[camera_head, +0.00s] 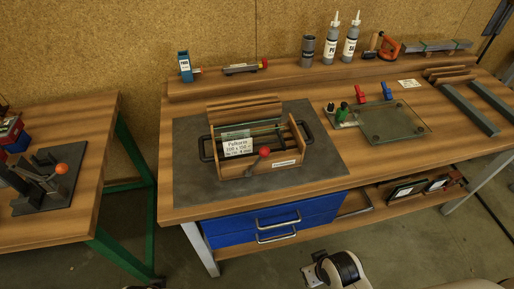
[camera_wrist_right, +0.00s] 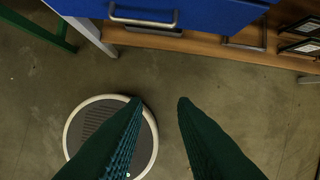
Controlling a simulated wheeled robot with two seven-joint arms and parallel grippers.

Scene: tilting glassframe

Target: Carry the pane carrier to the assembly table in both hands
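The pane carrier (camera_head: 284,172) is a wooden box with black side handles, standing upright on a dark grey mat (camera_head: 190,185) on the large wooden workbench (camera_head: 400,160). Glass panes, a white printed label and a red-orange knob show on it. My right gripper (camera_wrist_right: 159,100) is open and empty in the right wrist view, above the floor in front of the blue drawers (camera_wrist_right: 200,15). It is apart from the carrier. My left gripper is in neither view. Which table is the assembly table cannot be told from the frames.
A second wooden table (camera_head: 60,215) with green legs stands left, past a floor gap, holding a dark fixture (camera_head: 45,175) with an orange knob. A glass plate (camera_head: 395,122) lies right of the carrier. Bottles (camera_head: 350,42) stand on the rear shelf.

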